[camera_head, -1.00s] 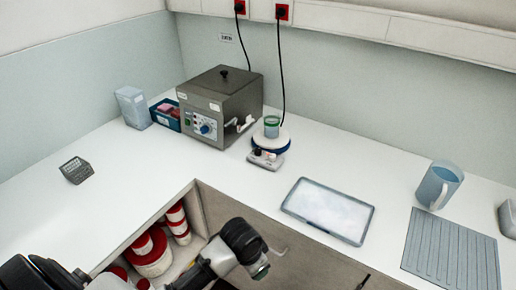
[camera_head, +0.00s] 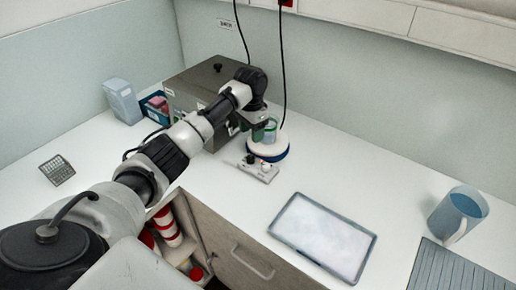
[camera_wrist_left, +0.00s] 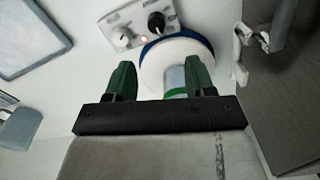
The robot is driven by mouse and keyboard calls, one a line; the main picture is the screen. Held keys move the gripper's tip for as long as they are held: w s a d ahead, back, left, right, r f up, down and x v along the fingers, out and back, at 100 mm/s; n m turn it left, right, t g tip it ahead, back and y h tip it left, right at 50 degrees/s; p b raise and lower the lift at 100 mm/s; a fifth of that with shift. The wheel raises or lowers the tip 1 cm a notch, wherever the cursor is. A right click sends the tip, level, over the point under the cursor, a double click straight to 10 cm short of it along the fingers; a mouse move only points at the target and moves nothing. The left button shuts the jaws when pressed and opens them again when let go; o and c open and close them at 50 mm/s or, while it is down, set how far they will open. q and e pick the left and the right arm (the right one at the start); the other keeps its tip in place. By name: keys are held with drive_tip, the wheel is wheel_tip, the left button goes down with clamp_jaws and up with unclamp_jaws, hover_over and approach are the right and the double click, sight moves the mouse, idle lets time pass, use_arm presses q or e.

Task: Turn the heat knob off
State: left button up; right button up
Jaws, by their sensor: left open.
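The hotplate (camera_head: 268,152) has a round white top with a blue rim. Its front panel (camera_head: 258,172) carries a black knob (camera_head: 250,159) and a white knob (camera_head: 266,168). In the left wrist view the black knob (camera_wrist_left: 156,21) and the white knob (camera_wrist_left: 122,37) flank a lit red lamp (camera_wrist_left: 144,39). My left gripper (camera_wrist_left: 160,66) is open, its green fingers apart, above the hotplate and short of the knobs. A beaker (camera_wrist_left: 174,78) on the plate shows partly behind the right finger. My right gripper is not in view.
The grey metal bath (camera_head: 205,82) stands left of the hotplate, partly hidden by my left arm. A tray (camera_head: 323,238) lies to the front right, and a blue jug (camera_head: 458,212) stands farther right.

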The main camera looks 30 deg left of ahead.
sight(250, 157)
use_arm(q)
drive_tip(key=shift+s+f+p, duration=0.3)
drive_tip(key=shift+s+f, duration=0.55)
drive_tip(key=shift+s, duration=0.05)
wheel_tip(250, 157, down, 4)
drive_tip(key=shift+r, duration=0.25)
drive_tip(key=f, duration=0.4)
drive_tip(key=shift+w+f+p, duration=0.3)
drive_tip(key=shift+p, duration=0.1)
drive_tip(key=c, duration=0.9)
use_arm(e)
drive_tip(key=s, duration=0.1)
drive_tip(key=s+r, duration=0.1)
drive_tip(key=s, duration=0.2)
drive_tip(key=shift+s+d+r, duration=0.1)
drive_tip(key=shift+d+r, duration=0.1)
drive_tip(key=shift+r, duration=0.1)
